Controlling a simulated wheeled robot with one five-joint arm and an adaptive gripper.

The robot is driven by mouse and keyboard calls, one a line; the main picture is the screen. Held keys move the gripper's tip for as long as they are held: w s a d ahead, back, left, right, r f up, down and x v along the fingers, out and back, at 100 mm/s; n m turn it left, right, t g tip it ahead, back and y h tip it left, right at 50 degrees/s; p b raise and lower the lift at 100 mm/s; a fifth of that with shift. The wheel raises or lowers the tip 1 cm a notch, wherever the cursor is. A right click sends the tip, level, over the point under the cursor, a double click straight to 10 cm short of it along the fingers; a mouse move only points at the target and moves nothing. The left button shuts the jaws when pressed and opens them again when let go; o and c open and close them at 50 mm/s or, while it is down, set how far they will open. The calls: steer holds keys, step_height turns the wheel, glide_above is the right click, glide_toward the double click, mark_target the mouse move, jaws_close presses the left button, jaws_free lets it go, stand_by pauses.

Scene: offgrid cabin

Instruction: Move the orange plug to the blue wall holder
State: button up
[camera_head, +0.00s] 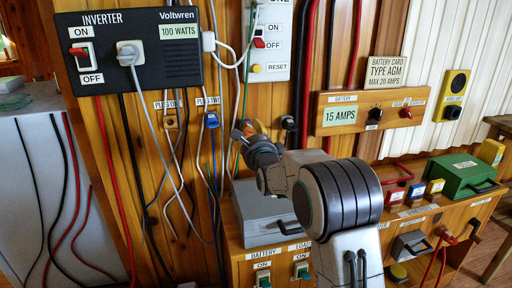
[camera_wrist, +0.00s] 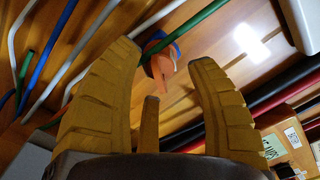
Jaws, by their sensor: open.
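The orange plug (camera_wrist: 163,70) shows in the wrist view ahead of my gripper (camera_wrist: 168,62), between the fingertips in the picture. A blue part and a green cable lie right against it. My yellow fingers are spread open with nothing held; I cannot tell how far the plug is beyond them. In the head view, my gripper (camera_head: 247,134) is at the wooden wall, mostly hidden by my arm. Orange and blue patches show there, too small to tell apart clearly. A blue wall holder (camera_head: 211,121) is on the wall to the left, under a plug label.
An orange-brown holder (camera_head: 170,123) is farther left. The inverter (camera_head: 125,48) with a white plug is above. Several cables hang down the wall. A grey box (camera_head: 265,217) stands below my arm; a green box (camera_head: 462,175) is at right.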

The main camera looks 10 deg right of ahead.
steer(key=s, duration=0.8)
steer(key=shift+s, duration=0.3)
stand_by(0.3)
steer(key=s+r+n+g+p, duration=0.5)
steer(key=s+n+p, duration=0.3)
steer(key=s, duration=0.5)
steer(key=s+r+n+g+p, duration=0.4)
steer(key=s+r+n+p, duration=0.3)
steer(key=s+p, duration=0.6)
steer(key=s+r+n+g+p, duration=0.5)
steer(key=s+n+p, duration=0.4)
steer(key=s+p, duration=0.2)
steer(key=shift+s+r+g, duration=0.3)
steer(key=shift+s+r, duration=0.3)
steer(key=shift+s, duration=0.4)
